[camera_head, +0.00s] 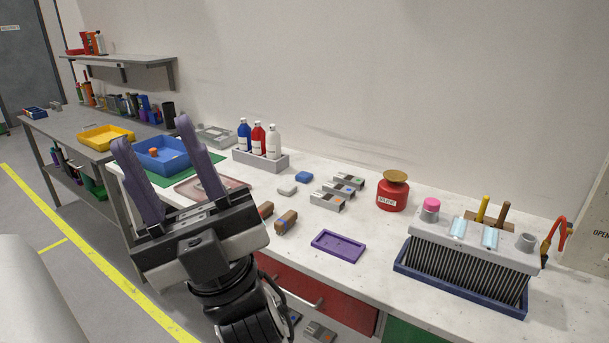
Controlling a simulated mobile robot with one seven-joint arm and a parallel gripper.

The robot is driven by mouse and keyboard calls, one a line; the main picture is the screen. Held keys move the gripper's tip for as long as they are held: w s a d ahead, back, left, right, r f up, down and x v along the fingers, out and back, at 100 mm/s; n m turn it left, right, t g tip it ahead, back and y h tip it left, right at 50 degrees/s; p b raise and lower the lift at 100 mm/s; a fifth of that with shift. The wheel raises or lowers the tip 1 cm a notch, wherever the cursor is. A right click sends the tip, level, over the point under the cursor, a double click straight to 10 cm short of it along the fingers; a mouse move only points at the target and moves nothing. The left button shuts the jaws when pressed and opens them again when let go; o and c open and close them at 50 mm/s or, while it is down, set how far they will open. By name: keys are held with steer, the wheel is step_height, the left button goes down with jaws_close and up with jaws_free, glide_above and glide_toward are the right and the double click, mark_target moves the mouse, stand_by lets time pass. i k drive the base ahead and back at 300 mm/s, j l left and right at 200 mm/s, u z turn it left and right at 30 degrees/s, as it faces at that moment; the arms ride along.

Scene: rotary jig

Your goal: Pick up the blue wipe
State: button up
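My gripper and arm hide part of the bench's front edge.
Grey blocks (328,202) stand just right of the wipe; a rack of bottles (261,160) stands behind left. Wooden-brown pieces (287,221) and a purple tray (338,246) lie in front. A red canister (392,194) and a finned grey unit (464,268) are farther right.

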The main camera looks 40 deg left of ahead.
mark_target(303, 176)
steer(key=j+z, duration=0.1)
steer(key=j, duration=0.45)
steer(key=j+z, duration=0.15)
steer(key=j, duration=0.35)
steer(key=k+j+z, duration=0.1)
steer(key=j, duration=0.45)
steer(key=j+z, duration=0.15)
steer(key=j, duration=0.35)
steer(key=k+j+z, duration=0.1)
steer(key=j, duration=0.4)
steer(key=k+j+z, duration=0.15)
steer(key=j, duration=0.35)
steer(key=i+j, duration=0.15)
steer(key=j, duration=0.15)
steer(key=i+j+z, duration=0.15)
steer(key=i+j, duration=0.1)
steer(key=i, duration=0.45)
